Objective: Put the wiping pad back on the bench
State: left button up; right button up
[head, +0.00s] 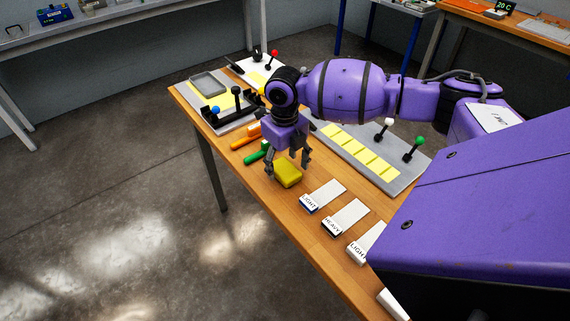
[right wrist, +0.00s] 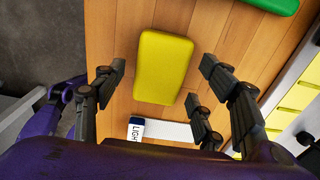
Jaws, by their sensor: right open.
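The wiping pad (head: 288,174) is a yellow block lying on the wooden bench (head: 262,184), near its front edge. It also shows in the right wrist view (right wrist: 163,68), flat on the wood. My right gripper (head: 287,167) is open and points down just above the pad. In the right wrist view its fingers (right wrist: 158,80) stand apart on either side of the pad, with visible gaps between them and it. My left gripper is not in view.
White labelled strips (head: 325,196) lie to the right of the pad, one close to it. Green (head: 257,154) and orange (head: 245,137) tools lie to the left. A grey board with yellow squares (head: 358,150) and levers is behind. A grey tray (head: 208,84) sits at the far end.

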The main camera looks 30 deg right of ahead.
aim_at(285, 168)
notch_tip(285, 168, up, 12)
jog(key=shift+f, duration=0.15)
dwell(0.7)
